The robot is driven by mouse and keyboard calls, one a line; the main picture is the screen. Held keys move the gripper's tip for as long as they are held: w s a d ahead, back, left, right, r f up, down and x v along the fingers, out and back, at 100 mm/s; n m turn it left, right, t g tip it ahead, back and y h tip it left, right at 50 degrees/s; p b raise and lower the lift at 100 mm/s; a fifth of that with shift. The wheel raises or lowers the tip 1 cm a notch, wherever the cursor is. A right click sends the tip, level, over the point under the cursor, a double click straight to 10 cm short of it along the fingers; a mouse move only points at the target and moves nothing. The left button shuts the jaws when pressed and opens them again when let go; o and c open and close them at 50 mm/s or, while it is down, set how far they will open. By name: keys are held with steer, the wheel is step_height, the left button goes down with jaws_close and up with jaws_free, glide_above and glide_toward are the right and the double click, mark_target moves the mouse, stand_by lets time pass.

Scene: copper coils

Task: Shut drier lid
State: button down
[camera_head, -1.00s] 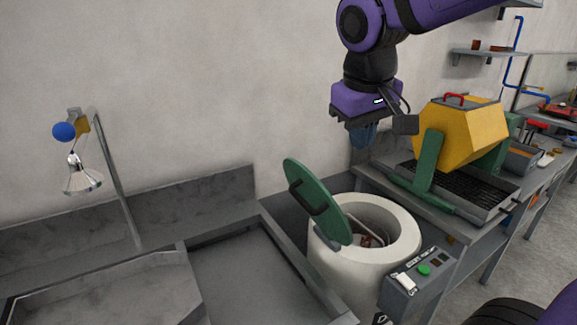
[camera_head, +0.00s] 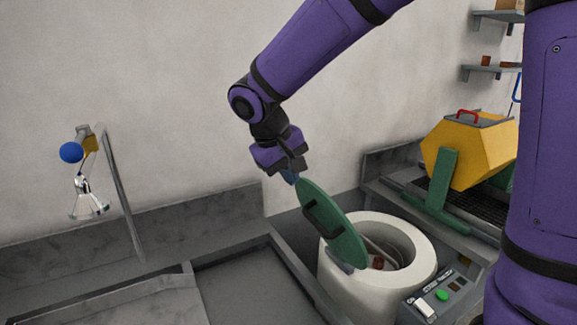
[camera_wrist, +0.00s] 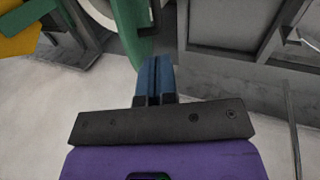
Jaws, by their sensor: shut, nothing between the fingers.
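The drier (camera_head: 345,285) is a white round tub with its top open. Its green lid (camera_head: 347,240) stands tilted up on the left side of the opening, with a dark handle (camera_head: 322,217) on its left-facing side. Reddish items (camera_head: 378,262) show inside the tub. My gripper (camera_head: 291,178) is at the top edge of the lid, its blue fingers shut and empty. In the wrist view the closed fingers (camera_wrist: 155,80) are just below the lid (camera_wrist: 133,30); I cannot tell whether they touch it.
A control box (camera_head: 437,298) with a green button stands at the drier's front right. A yellow tumbler (camera_head: 468,150) on a green stand is at the right. The wall is close behind.

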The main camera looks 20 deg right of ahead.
mark_target(314, 187)
steer(key=shift+w+d+f, duration=0.25)
steer(key=shift+d+f, duration=0.65)
steer(key=shift+d, duration=0.1)
steer(key=shift+w+d+f, duration=0.3)
steer(key=shift+d+f, duration=0.65)
steer(key=shift+d, duration=0.05)
steer(key=shift+w+d+f, duration=0.25)
steer(key=shift+d+f, duration=0.65)
steer(key=shift+d, duration=0.1)
steer(key=shift+d, duration=0.15)
